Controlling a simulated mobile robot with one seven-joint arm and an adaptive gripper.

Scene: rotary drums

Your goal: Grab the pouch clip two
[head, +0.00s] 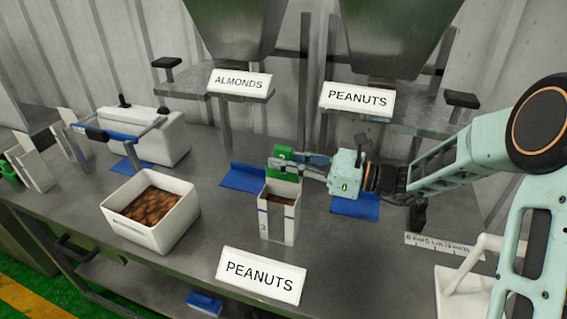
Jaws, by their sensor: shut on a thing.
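The green clip (284,153) sits at the top of an upright white pouch (290,222) on the metal table. A mark on the clip is too small to read with certainty. Brown contents show in the pouch's open front. My gripper (299,166) reaches in from the right, level with the pouch top, with its fingers shut on the green clip. The fingers partly hide the clip's lower right side. I cannot tell whether the clip still touches the pouch.
A white bin (187,218) of brown nuts stands left of the pouch. A PEANUTS sign (261,276) stands in front. A white sealer-like machine (165,135) is at back left, more pouches (35,167) at far left. Hoppers hang above; a white scoop (470,270) lies right.

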